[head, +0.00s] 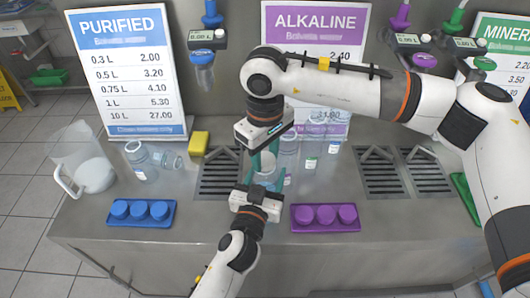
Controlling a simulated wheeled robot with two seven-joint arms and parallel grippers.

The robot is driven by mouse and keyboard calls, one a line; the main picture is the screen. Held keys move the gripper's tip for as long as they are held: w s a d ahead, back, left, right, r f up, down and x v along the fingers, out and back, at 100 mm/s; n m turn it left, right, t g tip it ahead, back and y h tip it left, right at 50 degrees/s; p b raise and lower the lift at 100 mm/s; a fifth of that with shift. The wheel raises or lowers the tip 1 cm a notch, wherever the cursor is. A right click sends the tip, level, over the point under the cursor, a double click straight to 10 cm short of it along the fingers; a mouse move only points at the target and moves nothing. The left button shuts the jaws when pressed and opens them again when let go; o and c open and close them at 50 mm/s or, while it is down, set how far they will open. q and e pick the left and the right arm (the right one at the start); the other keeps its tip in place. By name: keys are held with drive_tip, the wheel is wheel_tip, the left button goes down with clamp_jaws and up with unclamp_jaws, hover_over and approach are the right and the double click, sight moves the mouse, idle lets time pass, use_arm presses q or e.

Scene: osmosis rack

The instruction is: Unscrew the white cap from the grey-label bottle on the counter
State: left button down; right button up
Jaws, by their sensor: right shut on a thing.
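A clear bottle (266,180) stands on the counter in the middle, between my two grippers; its label and most of its body are hidden. My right gripper (265,162) points down from above, its teal fingers shut at the bottle's top, on what looks like the white cap. The cap is mostly hidden by the fingers, and I cannot tell whether it is still on the neck. My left gripper (263,180) reaches in from the front, with its fingers around or beside the bottle; I cannot tell whether they touch it.
More bottles (310,163) stand close behind to the right. A blue tray of caps (126,222) and a purple one (351,226) lie at the front edge. A clear jug (68,185), a bottle (141,172) and a yellow sponge (198,143) are left. Dispensing nozzles hang above.

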sight(265, 159)
drive_tip(key=shift+r, duration=0.15)
idle(0.4)
drive_tip(key=shift+r, duration=0.95)
drive_tip(key=shift+r, duration=2)
use_arm(q)
drive_tip(key=shift+c, duration=2.1)
unclamp_jaws()
drive_tip(key=shift+s, duration=0.1)
